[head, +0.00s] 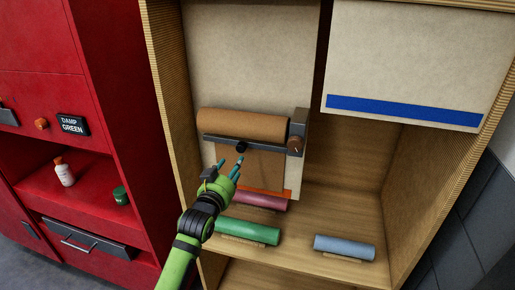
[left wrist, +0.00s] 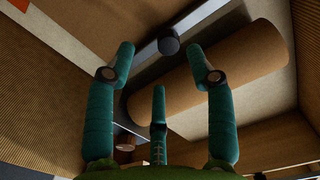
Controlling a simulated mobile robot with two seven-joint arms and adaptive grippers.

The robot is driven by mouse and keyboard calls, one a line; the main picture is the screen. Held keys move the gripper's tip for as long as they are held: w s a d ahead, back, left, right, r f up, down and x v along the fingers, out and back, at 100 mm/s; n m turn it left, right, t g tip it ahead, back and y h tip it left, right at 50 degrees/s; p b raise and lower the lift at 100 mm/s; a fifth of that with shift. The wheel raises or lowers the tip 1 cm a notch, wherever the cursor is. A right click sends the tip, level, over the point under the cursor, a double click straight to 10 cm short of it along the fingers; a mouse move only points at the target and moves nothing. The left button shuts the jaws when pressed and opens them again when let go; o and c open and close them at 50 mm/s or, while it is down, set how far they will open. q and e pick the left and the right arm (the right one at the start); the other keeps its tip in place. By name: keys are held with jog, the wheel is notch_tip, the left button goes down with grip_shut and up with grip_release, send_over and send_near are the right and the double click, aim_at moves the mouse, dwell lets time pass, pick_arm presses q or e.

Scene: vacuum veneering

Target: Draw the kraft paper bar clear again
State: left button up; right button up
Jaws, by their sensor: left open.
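The kraft paper roll (head: 243,124) lies level across the upper part of the left bay. The dark bar (head: 222,140) runs along just below it and carries a round black knob (head: 241,147). Brown paper (head: 262,167) hangs below the bar. My left gripper (head: 232,166) is open just below the knob, fingers pointing up at it. In the left wrist view, the knob (left wrist: 169,45) appears between and beyond the spread teal fingers (left wrist: 163,68), with no visible contact; the roll (left wrist: 225,70) is behind. My right gripper is out of view.
A bracket with a brown knob (head: 295,146) stands at the bar's right end. Red (head: 262,200), green (head: 247,231) and blue-grey (head: 344,247) rolls lie on the shelf below. A blue-striped panel (head: 410,60) hangs right. A red cabinet (head: 110,120) stands left.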

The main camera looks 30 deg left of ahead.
aim_at(240, 148)
pick_arm(q)
jog(key=shift+w+a+r+p, duration=0.25)
jog(key=shift+w+a+p, duration=0.05)
jog(key=shift+w, duration=0.85)
jog(key=shift+w+a+r+p, duration=0.3)
jog(key=shift+w+p, duration=0.05)
jog(key=shift+w, duration=0.75)
jog(key=shift+w+a+r+p, duration=0.25)
jog(key=shift+w+a+p, duration=0.05)
jog(key=shift+w, duration=0.85)
grip_shut()
jog(key=shift+r, duration=0.1)
